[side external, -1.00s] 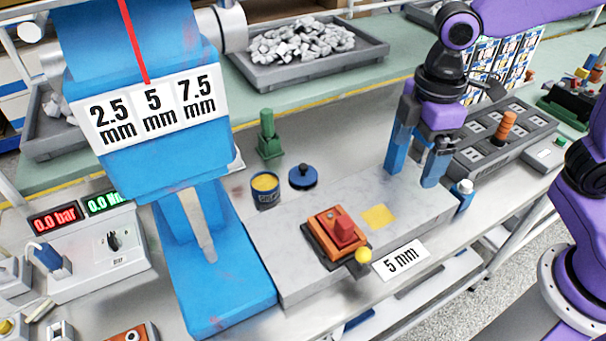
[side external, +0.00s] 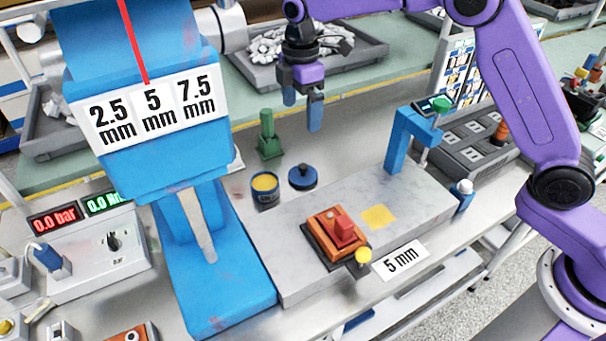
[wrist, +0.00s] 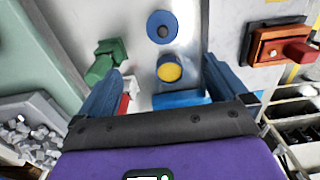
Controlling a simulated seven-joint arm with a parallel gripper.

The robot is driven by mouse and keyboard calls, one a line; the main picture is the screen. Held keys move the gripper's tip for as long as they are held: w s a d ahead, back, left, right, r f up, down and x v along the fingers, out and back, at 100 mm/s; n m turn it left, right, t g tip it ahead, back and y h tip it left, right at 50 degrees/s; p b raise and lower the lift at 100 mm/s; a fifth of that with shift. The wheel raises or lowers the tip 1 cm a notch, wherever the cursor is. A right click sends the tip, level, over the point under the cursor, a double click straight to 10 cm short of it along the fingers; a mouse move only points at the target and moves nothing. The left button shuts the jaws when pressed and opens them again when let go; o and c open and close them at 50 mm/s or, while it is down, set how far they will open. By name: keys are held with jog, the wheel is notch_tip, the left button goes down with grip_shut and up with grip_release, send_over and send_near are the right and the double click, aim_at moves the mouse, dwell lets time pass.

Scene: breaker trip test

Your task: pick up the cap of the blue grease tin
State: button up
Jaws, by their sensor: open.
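The blue cap (side external: 303,177) with a dark knob lies flat on the bench, apart from its tin; it also shows in the wrist view (wrist: 162,27). The blue grease tin (side external: 265,190) stands open beside it, with yellow grease (wrist: 169,71) showing inside. My gripper (side external: 302,112) is open and empty, its blue fingers pointing down above and behind the cap. In the wrist view, the tin and cap appear between and beyond my fingers (wrist: 160,92).
A green object (side external: 268,135) stands behind the tin. The large blue press (side external: 215,270) is to the left. An orange block with a red top (side external: 336,235) sits on the grey slab. A blue gauge stand (side external: 402,140) rises at its far end.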

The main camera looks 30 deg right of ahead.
send_near(303, 165)
jog(key=f, duration=0.5)
jog(key=shift+w+a+f, duration=0.1)
jog(key=shift+w, duration=0.1)
jog(key=shift+s+f, duration=0.15)
jog(key=shift+f, duration=1.2)
jog(key=shift+s+f, duration=0.1)
jog(key=shift+f, duration=1.25)
jog(key=c, duration=1)
